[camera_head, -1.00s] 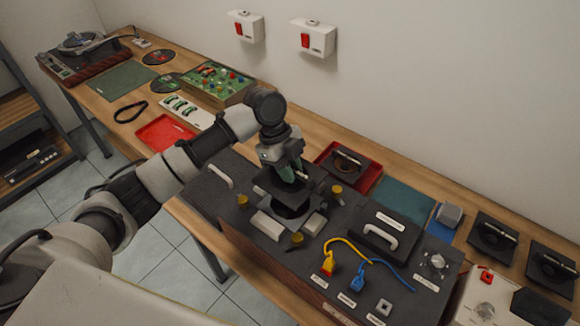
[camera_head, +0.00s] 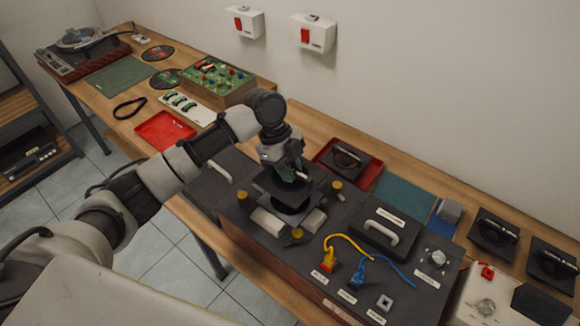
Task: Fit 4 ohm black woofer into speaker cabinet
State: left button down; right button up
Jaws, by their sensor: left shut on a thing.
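My left gripper (camera_head: 290,177) points down over the dark speaker cabinet (camera_head: 235,205) lying on the bench. It is shut on a black square-framed woofer (camera_head: 268,186), held just above a round opening (camera_head: 292,207) in the cabinet top. Whether the woofer touches the cabinet cannot be told. Its label is not readable. Yellow knobs (camera_head: 336,186) stand around the opening. Another black driver (camera_head: 345,157) lies in a red tray (camera_head: 324,151) behind. Two more black drivers, one nearer (camera_head: 492,236) and one farther right (camera_head: 551,264), lie at the right. My right gripper is not in view.
A yellow cable (camera_head: 347,240) and a blue cable (camera_head: 392,266) lie on the cabinet top, beside a black lid with a pale handle (camera_head: 380,232). A blue-green mat (camera_head: 403,196) lies behind. A green board (camera_head: 215,75), an empty red tray (camera_head: 165,130) and a turntable (camera_head: 85,48) are left.

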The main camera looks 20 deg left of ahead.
pick_arm(q)
jog(key=shift+f+b, duration=1.95)
jog(key=shift+f, duration=1.95)
jog(key=c, duration=1)
grip_release()
jog(key=shift+f, duration=0.15)
jog(key=b+v, duration=0.2)
jog(key=v, duration=0.9)
jog(key=shift+d, duration=0.1)
